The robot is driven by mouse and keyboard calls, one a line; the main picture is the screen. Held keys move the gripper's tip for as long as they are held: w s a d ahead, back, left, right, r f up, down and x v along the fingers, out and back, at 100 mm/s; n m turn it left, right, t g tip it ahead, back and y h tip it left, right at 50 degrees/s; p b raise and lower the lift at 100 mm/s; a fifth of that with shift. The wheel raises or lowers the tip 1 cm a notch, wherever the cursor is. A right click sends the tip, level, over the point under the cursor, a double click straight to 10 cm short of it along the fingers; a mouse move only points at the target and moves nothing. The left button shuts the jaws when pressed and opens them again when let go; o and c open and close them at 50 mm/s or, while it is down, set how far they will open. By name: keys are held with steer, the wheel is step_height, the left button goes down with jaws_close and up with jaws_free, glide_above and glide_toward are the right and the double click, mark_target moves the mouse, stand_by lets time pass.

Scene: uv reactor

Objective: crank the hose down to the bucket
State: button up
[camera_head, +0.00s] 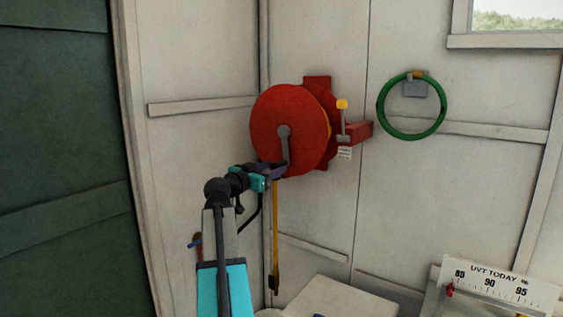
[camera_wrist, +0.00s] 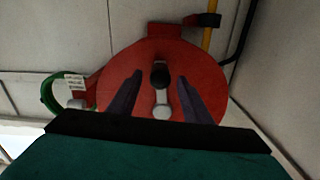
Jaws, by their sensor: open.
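A red hose reel (camera_head: 290,125) is mounted on the pale wall. Its grey crank (camera_head: 284,142) points down from the hub. My gripper (camera_head: 276,172) is at the crank's lower end. In the wrist view my open fingers (camera_wrist: 158,92) stand on either side of the crank's black handle (camera_wrist: 160,74), with gaps visible on both sides. The crank's grey arm (camera_wrist: 161,103) shows behind it against the red disc. A yellow hose (camera_head: 275,235) hangs below the reel, its dark end low down. A pale rounded rim (camera_head: 269,313) at the bottom edge may be the bucket, mostly cut off.
A yellow-knobbed lever (camera_head: 342,106) stands on the reel's right side. A green ring (camera_head: 411,137) hangs on the wall farther right. A pale box top (camera_head: 342,299) and a UVT scale (camera_head: 497,285) are at lower right. A dark green panel (camera_head: 55,150) fills the left.

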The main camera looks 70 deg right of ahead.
mark_target(282, 164)
steer(key=shift+p+x, duration=1.05)
steer(key=shift+x, duration=2.05)
jaws_close()
